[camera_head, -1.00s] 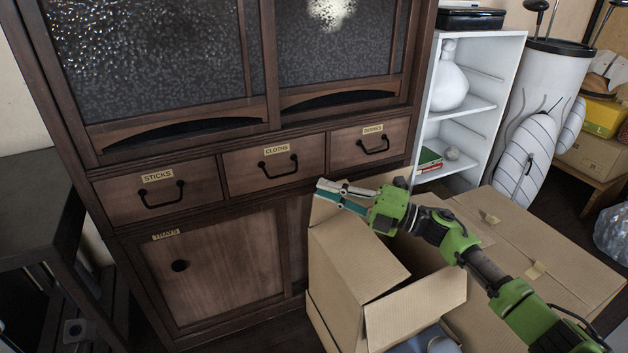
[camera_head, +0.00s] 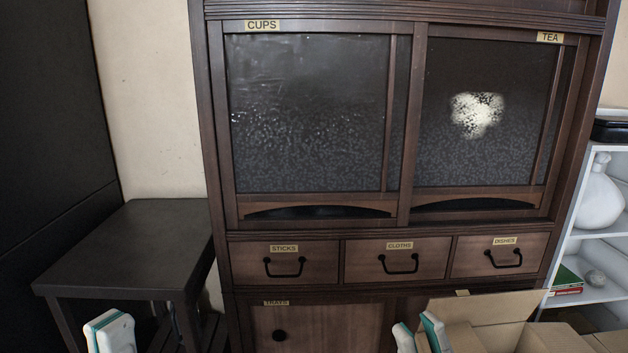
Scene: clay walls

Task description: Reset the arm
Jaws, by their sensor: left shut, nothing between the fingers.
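My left gripper (camera_head: 110,332) shows only by its white and teal fingertips at the bottom left, in front of the dark side table. Its fingers are together with nothing between them. My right gripper (camera_head: 420,337) shows at the bottom edge, right of the middle, in front of the cabinet and beside the open cardboard box (camera_head: 485,310). Its two white and teal fingers stand apart with a gap between them, and I see nothing held. The rest of both arms is below the picture.
A dark wooden cabinet (camera_head: 408,222) stands ahead, its glass doors and its sticks, cloths and dishes drawers closed. A dark side table (camera_head: 135,240) with a bare top is at the left. A white shelf (camera_head: 600,245) with a white vase (camera_head: 598,200) is at the right.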

